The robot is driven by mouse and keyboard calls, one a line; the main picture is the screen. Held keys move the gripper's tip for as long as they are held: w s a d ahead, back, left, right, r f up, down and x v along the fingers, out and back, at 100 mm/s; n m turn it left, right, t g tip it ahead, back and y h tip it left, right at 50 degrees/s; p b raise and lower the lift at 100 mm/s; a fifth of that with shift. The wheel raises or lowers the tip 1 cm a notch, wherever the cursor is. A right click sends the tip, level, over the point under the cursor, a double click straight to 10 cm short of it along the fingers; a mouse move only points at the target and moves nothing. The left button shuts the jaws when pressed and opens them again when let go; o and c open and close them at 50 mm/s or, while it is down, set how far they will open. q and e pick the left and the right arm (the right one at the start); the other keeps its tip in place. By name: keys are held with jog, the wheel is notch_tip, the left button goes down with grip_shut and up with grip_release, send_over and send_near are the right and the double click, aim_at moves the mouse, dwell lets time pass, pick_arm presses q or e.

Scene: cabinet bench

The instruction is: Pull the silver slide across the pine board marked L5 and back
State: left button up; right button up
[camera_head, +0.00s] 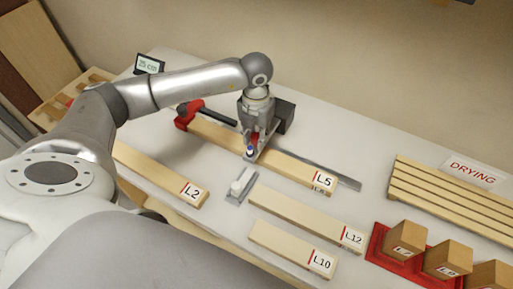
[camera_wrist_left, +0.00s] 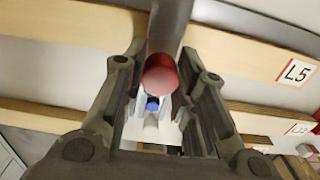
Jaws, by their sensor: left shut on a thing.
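The pine board marked L5 (camera_head: 290,168) lies along the bench, with its red line and label at the right end; it also shows in the wrist view (camera_wrist_left: 240,52). My left gripper (camera_head: 251,150) is over the middle of this board, and its fingers (camera_wrist_left: 158,105) are shut around the silver slide. In the wrist view the slide shows as a grey cylinder (camera_wrist_left: 172,25) with a round red end, and a small blue part shows beyond it. The gripper hides most of the slide, so I cannot tell how it sits on the board. My right gripper is not in view.
A red clamp (camera_head: 184,117) is at the board's left end. A grey strip (camera_head: 325,174) runs behind it. Boards L2 (camera_head: 160,172), L12 (camera_head: 300,215) and L10 (camera_head: 285,246) lie in front. A grey plate (camera_head: 232,200) bears a white knob. A slatted drying rack (camera_head: 450,193) is at right.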

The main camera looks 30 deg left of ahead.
pick_arm(q)
jog(key=shift+f, duration=0.15)
jog(key=shift+w+b, duration=0.4)
jog(key=shift+w, duration=0.05)
jog(key=shift+w+a+b, duration=0.15)
jog(key=shift+w+b, duration=0.75)
jog(key=shift+w, duration=1.05)
jog(key=shift+w+a+b, duration=0.1)
jog(key=shift+w+b, duration=0.75)
jog(key=shift+w, duration=1.05)
jog(key=o, duration=0.9)
jog(key=shift+r, duration=0.2)
notch_tip(320, 180, up, 9)
jog(key=p, duration=0.5)
jog(key=shift+p, duration=0.3)
